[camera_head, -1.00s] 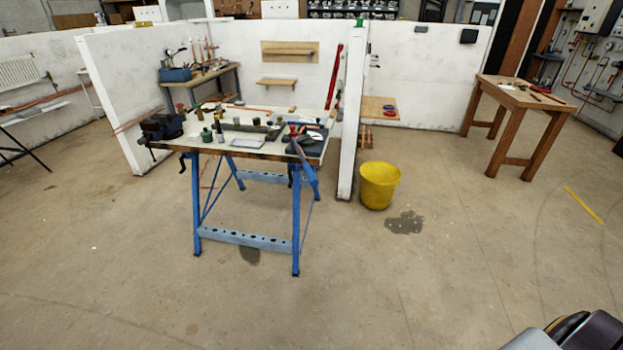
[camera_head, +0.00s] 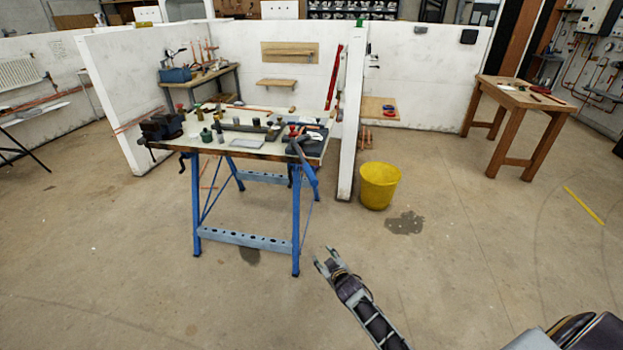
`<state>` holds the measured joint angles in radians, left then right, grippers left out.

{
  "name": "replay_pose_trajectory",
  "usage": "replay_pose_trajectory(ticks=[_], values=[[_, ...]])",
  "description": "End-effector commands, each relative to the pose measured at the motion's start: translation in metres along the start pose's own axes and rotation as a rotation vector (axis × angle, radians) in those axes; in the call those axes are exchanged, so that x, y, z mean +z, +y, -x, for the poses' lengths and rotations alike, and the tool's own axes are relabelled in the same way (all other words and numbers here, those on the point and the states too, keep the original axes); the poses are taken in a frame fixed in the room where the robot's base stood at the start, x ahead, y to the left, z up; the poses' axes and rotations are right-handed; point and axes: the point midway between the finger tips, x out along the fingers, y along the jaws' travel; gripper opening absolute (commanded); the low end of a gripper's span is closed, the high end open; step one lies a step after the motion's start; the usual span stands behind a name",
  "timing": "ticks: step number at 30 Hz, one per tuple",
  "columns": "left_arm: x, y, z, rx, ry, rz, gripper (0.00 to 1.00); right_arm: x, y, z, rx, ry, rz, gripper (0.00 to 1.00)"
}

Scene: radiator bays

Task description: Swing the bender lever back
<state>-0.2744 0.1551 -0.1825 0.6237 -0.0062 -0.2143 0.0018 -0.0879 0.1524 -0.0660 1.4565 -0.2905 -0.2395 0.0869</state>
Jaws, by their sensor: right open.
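The bender lever (camera_head: 299,150) appears as a dark bar at the right front corner of the blue-legged workbench (camera_head: 245,146). It slants down over the bench's front edge, and a blue part (camera_head: 311,178) hangs below it. My right gripper (camera_head: 325,261) reaches in from the bottom of the head view, over bare floor in front of the bench and to the right of its legs. It is open and empty, well apart from the lever. My left gripper is not in view.
A yellow bucket (camera_head: 379,186) stands on the floor right of the bench, near a white partition end (camera_head: 350,130) and a dark wet patch (camera_head: 405,223). A vice (camera_head: 161,126) and several small containers are on the bench. The floor in front is clear.

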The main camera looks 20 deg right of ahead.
Motion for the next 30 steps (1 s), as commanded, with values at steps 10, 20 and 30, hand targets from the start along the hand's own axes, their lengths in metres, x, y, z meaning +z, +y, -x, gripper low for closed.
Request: replay_pose_trajectory(ticks=[10, 20, 30], values=[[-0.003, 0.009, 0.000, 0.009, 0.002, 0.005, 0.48, -0.140, 0.052, 0.032, 0.103, 0.221, -0.003, 0.48], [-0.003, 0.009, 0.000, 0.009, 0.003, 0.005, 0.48, -0.219, 0.081, 0.070, 0.167, 0.357, -0.034, 0.48], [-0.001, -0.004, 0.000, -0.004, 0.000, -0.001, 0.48, -0.236, 0.092, 0.081, 0.184, 0.391, -0.130, 0.48]])
